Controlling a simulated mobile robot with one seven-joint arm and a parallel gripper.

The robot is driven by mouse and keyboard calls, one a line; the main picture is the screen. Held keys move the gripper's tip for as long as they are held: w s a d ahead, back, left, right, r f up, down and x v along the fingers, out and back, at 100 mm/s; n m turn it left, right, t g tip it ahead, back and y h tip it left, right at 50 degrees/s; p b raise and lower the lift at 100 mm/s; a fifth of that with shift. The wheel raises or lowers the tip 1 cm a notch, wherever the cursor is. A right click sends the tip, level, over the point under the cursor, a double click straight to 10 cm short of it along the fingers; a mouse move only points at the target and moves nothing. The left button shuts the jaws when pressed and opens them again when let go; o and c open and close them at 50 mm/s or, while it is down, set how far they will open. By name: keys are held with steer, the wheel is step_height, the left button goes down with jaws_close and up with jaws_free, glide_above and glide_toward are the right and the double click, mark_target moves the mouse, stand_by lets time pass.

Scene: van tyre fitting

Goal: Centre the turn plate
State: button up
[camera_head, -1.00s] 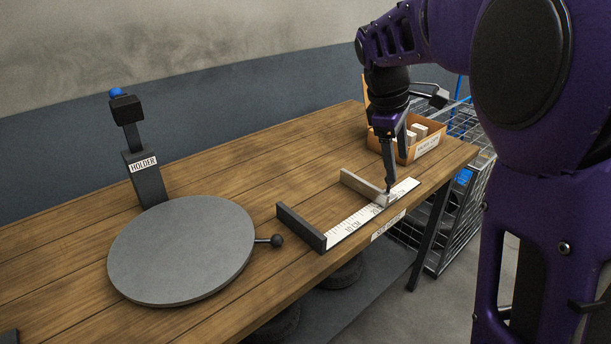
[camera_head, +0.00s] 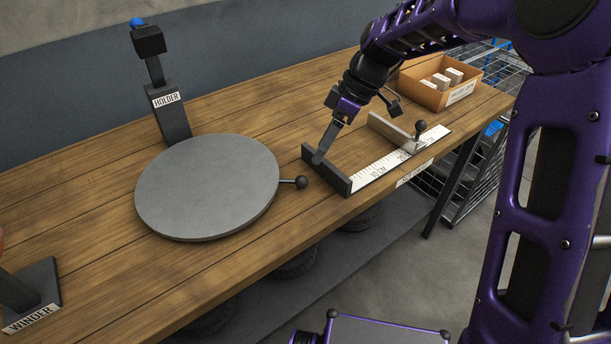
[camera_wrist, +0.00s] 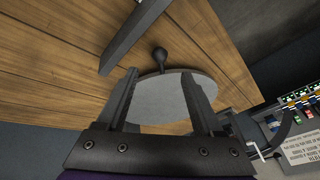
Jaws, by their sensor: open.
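The turn plate (camera_head: 207,187) is a round grey disc on the wooden bench. Its short handle ends in a black ball knob (camera_head: 301,182) that points right, toward the measuring gauge. My gripper (camera_head: 318,158) is over the dark fixed end of the gauge, to the right of the knob, and holds nothing. In the wrist view my gripper (camera_wrist: 158,82) has its two fingers spread apart, with the plate (camera_wrist: 165,100) and knob (camera_wrist: 159,54) beyond them. Part of the plate is hidden behind the fingers there.
The gauge (camera_head: 385,168) has a white scale, a dark end block and a sliding jaw with a ball knob (camera_head: 421,126). The holder post (camera_head: 168,112) stands behind the plate, the winder (camera_head: 30,290) at front left. A cardboard box (camera_head: 440,85) of blocks is back right.

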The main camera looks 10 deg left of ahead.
mark_target(305, 177)
steer(key=x, duration=0.9)
steer(key=shift+f, duration=0.1)
jaws_close()
stand_by(1.1)
